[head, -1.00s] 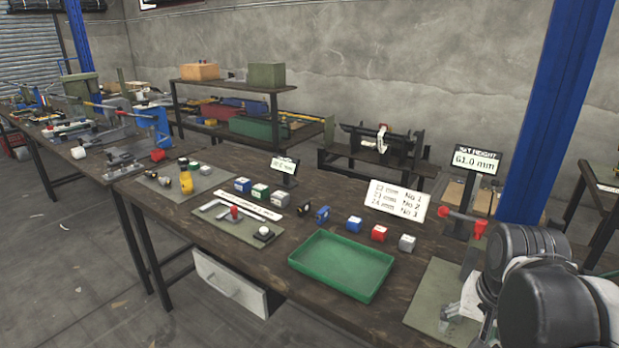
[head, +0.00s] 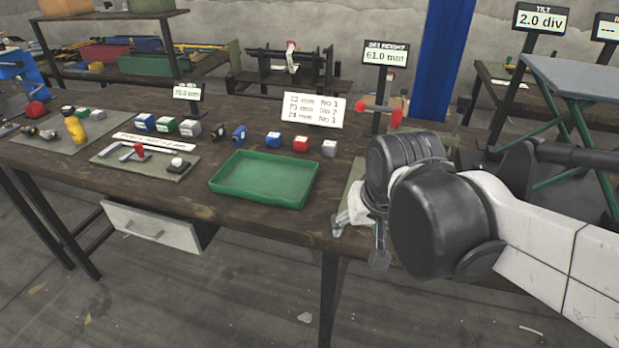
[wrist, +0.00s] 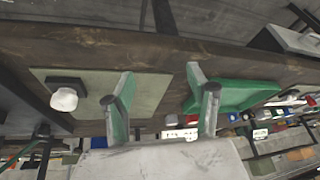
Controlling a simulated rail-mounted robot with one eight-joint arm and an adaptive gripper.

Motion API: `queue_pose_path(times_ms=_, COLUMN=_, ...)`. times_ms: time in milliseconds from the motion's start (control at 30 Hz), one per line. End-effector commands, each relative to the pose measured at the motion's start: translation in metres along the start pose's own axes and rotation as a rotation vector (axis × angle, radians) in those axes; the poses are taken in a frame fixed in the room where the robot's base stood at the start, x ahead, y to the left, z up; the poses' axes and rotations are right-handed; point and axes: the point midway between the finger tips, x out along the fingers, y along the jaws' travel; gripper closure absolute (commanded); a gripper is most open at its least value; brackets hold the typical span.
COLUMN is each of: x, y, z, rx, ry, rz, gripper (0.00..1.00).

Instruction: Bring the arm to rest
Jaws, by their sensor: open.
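My arm reaches in from the right in the head view. My gripper (head: 358,240) hangs at the front edge of the workbench (head: 255,221), just right of the green tray, with its fingers apart. In the wrist view my gripper (wrist: 164,88) shows two spread fingers with nothing between them. The bench's brown top (wrist: 110,48) lies beyond the fingers. Whether the fingers touch anything cannot be told.
The green tray (head: 262,199) is left of my gripper. A grey-green mat (wrist: 150,95) with a white knob (wrist: 64,99) lies close by. A red-handled press (head: 380,112) and blue post (head: 440,60) stand behind. Floor in front is open.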

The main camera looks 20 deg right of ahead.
Motion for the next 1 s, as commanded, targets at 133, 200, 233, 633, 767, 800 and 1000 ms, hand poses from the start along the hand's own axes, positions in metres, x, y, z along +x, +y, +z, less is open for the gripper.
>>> queue_pose_path(times_ms=133, x=0.0, y=0.0, z=0.0, rx=0.001, ry=0.0, rz=0.0, gripper=0.47)
queue_pose_path(times_ms=200, x=-0.002, y=-0.002, z=0.0, rx=-0.006, ry=0.004, rz=-0.002, gripper=0.47)
queue_pose_path(times_ms=233, x=-0.005, y=-0.003, z=-0.001, rx=-0.014, ry=0.009, rz=-0.005, gripper=0.47)
queue_pose_path(times_ms=633, x=-0.067, y=-0.057, z=-0.005, rx=-0.254, ry=0.171, rz=-0.093, gripper=0.47)
queue_pose_path(times_ms=767, x=-0.072, y=-0.061, z=-0.005, rx=-0.277, ry=0.189, rz=-0.101, gripper=0.47)
queue_pose_path(times_ms=800, x=-0.072, y=-0.061, z=-0.005, rx=-0.278, ry=0.19, rz=-0.102, gripper=0.47)
queue_pose_path(times_ms=1000, x=-0.071, y=-0.061, z=-0.005, rx=-0.277, ry=0.19, rz=-0.101, gripper=0.47)
